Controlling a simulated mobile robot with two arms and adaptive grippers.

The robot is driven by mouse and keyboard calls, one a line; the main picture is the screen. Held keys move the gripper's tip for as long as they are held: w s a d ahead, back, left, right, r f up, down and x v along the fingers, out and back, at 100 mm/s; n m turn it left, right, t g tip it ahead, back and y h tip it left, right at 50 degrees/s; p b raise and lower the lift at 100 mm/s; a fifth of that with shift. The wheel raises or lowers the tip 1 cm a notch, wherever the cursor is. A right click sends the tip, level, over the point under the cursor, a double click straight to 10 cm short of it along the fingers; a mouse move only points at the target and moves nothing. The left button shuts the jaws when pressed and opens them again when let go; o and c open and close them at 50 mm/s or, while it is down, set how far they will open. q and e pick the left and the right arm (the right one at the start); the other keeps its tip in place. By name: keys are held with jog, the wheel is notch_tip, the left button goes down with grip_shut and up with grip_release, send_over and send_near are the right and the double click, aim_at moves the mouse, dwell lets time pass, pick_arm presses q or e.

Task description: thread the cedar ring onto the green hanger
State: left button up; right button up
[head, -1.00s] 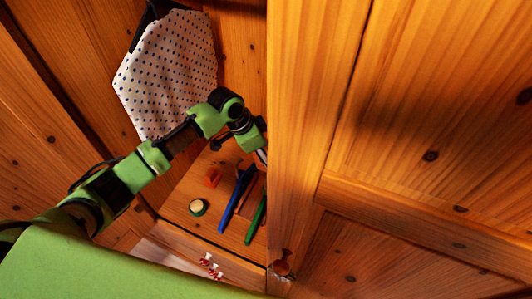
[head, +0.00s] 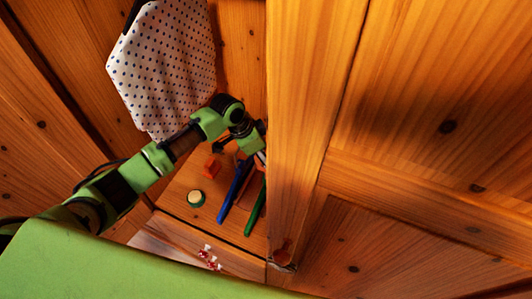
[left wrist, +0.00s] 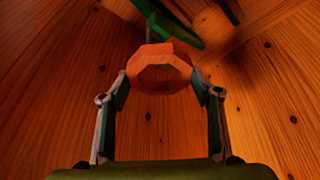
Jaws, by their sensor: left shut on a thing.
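The cedar ring (left wrist: 150,54) is an orange, faceted ring between the two fingers of my left gripper (left wrist: 160,82) in the left wrist view. The fingers are shut on its sides. The green hanger (left wrist: 180,36) shows just beyond and above the ring; I cannot tell whether they touch. In the head view a long green bar (head: 256,212), seemingly the hanger, lies below my left gripper (head: 260,157). The wooden panel hides the fingertips there, and the ring cannot be made out. My right gripper is in neither view.
A blue bar (head: 235,188) is beside the green one. A dotted cloth (head: 165,70) hangs at the back left. A small orange block (head: 212,167), a round pale-topped piece (head: 196,198) and red-white pieces (head: 209,260) lie below. A tall wooden panel (head: 310,110) stands close on the right.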

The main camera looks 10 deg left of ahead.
pick_arm(q)
jog(key=shift+f+b, duration=0.9)
jog(key=shift+f, duration=0.9)
jog(key=o, duration=1)
jog(key=shift+r, duration=0.1)
jog(key=v, duration=1.2)
